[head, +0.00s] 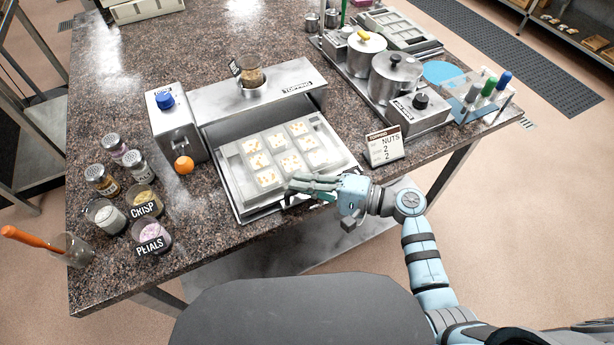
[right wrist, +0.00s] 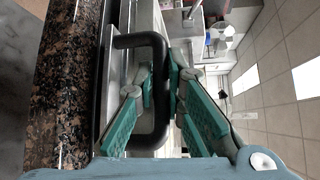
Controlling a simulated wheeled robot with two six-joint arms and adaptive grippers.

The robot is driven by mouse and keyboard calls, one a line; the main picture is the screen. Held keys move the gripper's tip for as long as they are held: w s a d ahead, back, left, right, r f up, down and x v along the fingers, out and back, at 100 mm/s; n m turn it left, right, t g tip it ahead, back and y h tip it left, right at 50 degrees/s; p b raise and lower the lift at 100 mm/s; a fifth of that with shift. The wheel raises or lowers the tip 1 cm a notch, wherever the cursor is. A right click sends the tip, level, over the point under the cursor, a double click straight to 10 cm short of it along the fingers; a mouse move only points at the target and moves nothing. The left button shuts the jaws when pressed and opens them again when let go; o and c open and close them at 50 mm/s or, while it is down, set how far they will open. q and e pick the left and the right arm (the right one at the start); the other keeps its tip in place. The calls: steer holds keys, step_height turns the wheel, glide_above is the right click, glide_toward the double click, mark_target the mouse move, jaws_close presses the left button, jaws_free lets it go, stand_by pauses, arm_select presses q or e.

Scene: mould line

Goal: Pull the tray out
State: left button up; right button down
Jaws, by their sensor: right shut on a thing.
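The metal tray (head: 221,183) sits at the front of the topping machine (head: 298,91), in its slot, with its front edge near the counter's front edge. A pale mould (head: 262,194) with several square pieces lies in it. My right gripper (head: 303,186) is at the tray's front edge. In the right wrist view, my right gripper (right wrist: 160,78) is shut on the black bar handle (right wrist: 139,41), with a finger on each side of it. In the head view the hand hides most of the handle. My left gripper is not in view.
A card reading NUTS (head: 385,148) stands right of the tray. A grey box with a blue knob (head: 174,125) and an orange ball (head: 184,165) are left of it. Several topping jars (head: 145,201) stand further left. The space in front of the counter edge is free.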

steer(key=shift+s+f, duration=0.1)
steer(key=shift+f, duration=0.05)
steer(key=c, duration=1.9)
jaws_free()
steer(key=shift+s, duration=0.1)
steer(key=shift+s+d, duration=0.1)
steer(key=shift+s, duration=0.1)
steer(key=v, duration=1.2)
